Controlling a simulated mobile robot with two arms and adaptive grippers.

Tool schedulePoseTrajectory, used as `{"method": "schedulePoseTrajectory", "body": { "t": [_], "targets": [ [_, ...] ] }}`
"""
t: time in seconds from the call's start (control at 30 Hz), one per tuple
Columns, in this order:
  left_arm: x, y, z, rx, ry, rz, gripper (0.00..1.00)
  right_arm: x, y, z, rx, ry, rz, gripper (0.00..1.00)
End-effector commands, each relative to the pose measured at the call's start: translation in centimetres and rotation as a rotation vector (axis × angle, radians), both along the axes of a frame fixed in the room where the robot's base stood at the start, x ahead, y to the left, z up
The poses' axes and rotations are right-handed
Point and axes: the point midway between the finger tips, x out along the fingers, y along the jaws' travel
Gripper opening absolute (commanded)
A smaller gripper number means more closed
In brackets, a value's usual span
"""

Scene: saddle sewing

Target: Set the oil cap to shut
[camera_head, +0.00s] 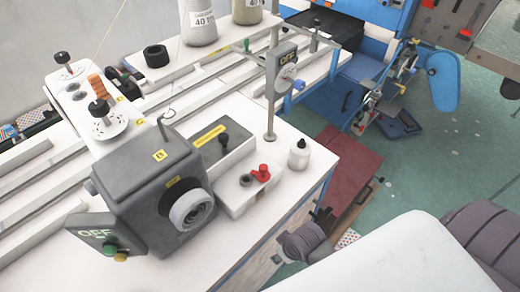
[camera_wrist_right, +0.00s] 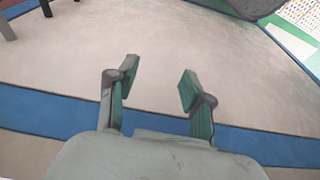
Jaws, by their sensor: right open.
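A red cap-like knob (camera_head: 262,173) stands on a low white box (camera_head: 238,196) at the front of the sewing machine in the head view. A small dark round fitting (camera_head: 246,180) sits beside it on the same box. I cannot tell for sure that the red knob is the oil cap, or whether it is open or shut. My right gripper (camera_wrist_right: 155,88) shows in the right wrist view with its two green-padded fingers apart and nothing between them. Below it is a beige surface, away from the machine. My left gripper is not in view.
The grey machine head (camera_head: 150,190) with its round handwheel (camera_head: 192,210) stands left of the box. A white bottle (camera_head: 299,153) stands near the table's right edge. Green floor (camera_head: 440,165) lies to the right.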

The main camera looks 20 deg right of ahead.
Motion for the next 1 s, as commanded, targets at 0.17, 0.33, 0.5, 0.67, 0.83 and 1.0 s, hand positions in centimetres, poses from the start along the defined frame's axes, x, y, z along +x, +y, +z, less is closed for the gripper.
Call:
{"method": "schedulePoseTrajectory", "body": {
  "t": [0.17,0.33,0.5,0.67,0.83,1.0],
  "targets": [
    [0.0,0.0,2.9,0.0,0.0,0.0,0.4,0.7,0.6,8.8,0.012,-0.03,0.045,0.51],
    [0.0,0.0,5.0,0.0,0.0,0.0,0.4,1.1,1.3,16.0,0.023,-0.056,0.138,0.51],
    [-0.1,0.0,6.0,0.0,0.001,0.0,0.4,3.0,2.3,20.4,0.038,-0.073,0.369,0.51],
    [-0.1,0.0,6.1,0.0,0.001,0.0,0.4,5.2,2.2,21.6,0.044,-0.071,0.571,0.51],
    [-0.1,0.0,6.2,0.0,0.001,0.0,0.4,8.4,0.8,23.1,0.041,-0.062,0.785,0.51],
    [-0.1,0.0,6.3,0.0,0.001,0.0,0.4,12.7,-3.1,26.9,0.045,-0.047,1.012,0.51]
  ]
}}
